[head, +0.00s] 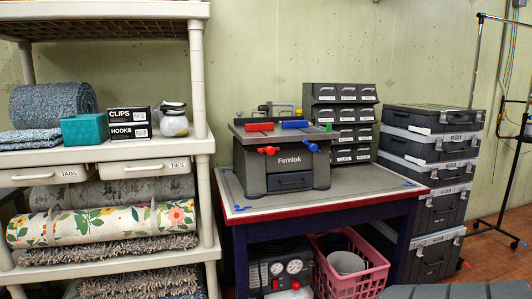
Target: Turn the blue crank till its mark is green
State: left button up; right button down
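A grey bench machine labelled "Fernlok" (288,160) stands on the workbench. A small blue crank (311,146) sits at the upper right of its front, below the table top. A similar red crank (268,150) is to its left. A blue block (295,124) and a red block (259,127) lie on the machine's top. A small green piece (329,127) shows at the top's right edge; I cannot tell whether it is the crank's mark. No other mark is readable at this size. Neither gripper is in view.
The workbench (385,187) has clear space around the machine and a drawer organiser (342,110) behind it. Stacked tool cases (433,150) stand right, a shelf unit (203,147) left. A pink basket (345,285) and a compressor (278,272) are underneath.

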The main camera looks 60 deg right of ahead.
aim_at(314, 147)
jog(key=z, duration=2.05)
jog(key=i+l, duration=0.15)
jog(key=l, duration=0.35)
jog(key=i+l+u, duration=0.1)
jog(key=l, duration=0.35)
jog(key=i+l, duration=0.15)
jog(key=l, duration=0.35)
jog(key=i+l, duration=0.1)
jog(key=l, duration=0.4)
jog(key=j+u, duration=0.05)
